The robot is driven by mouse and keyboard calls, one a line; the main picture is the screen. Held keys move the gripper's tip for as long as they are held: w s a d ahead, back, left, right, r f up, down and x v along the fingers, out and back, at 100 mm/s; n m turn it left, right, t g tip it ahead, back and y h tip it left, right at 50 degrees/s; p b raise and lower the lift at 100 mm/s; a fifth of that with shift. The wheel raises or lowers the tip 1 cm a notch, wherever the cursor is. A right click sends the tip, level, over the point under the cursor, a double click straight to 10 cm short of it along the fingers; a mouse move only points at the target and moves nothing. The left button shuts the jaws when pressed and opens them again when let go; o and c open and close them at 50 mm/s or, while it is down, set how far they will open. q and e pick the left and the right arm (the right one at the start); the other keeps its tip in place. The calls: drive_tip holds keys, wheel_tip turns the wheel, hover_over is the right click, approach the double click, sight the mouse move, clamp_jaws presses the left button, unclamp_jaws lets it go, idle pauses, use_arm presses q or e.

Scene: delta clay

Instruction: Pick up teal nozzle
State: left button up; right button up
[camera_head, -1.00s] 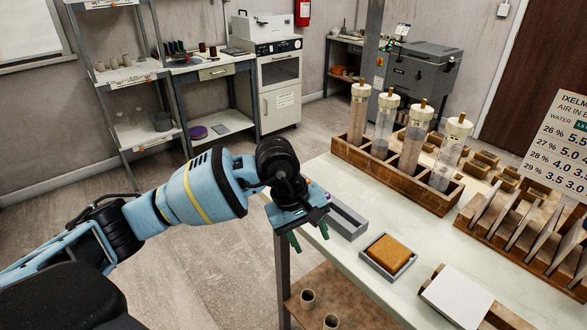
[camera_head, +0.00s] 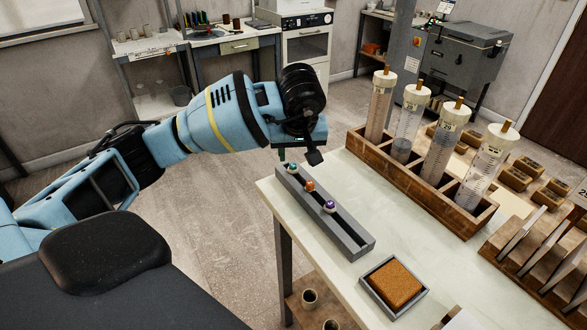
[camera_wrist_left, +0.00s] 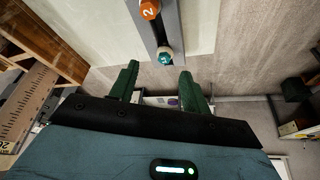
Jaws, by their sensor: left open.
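The teal nozzle (camera_head: 291,168) sits at the far left end of a grey slotted tray (camera_head: 347,240) on the table. It also shows in the left wrist view (camera_wrist_left: 165,57), just beyond the fingertips and roughly between them. An orange nozzle (camera_head: 310,186) and a purple nozzle (camera_head: 329,206) sit in the same tray. My left gripper (camera_head: 297,157) is over the tray's teal end, close to the teal nozzle. In the left wrist view its green fingers (camera_wrist_left: 158,72) are apart with nothing between them. My right gripper is out of view.
A wooden rack (camera_head: 407,179) with several clear tubes stands right of the tray. A grey box holding a brown sponge-like block (camera_head: 397,284) lies near the tray's front end. Wooden slotted racks stand at the right. The floor left of the table edge is clear.

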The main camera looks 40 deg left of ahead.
sight(293, 165)
use_arm(q)
drive_tip(key=x, duration=0.4)
drive_tip(key=shift+s+a+f, duration=0.15)
drive_tip(key=shift+a+f, duration=0.2)
drive_tip(key=shift+f, duration=0.2)
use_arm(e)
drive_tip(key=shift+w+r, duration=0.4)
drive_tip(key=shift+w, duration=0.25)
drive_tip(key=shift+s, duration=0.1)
use_arm(q)
drive_tip(key=c, duration=0.8)
clamp_jaws()
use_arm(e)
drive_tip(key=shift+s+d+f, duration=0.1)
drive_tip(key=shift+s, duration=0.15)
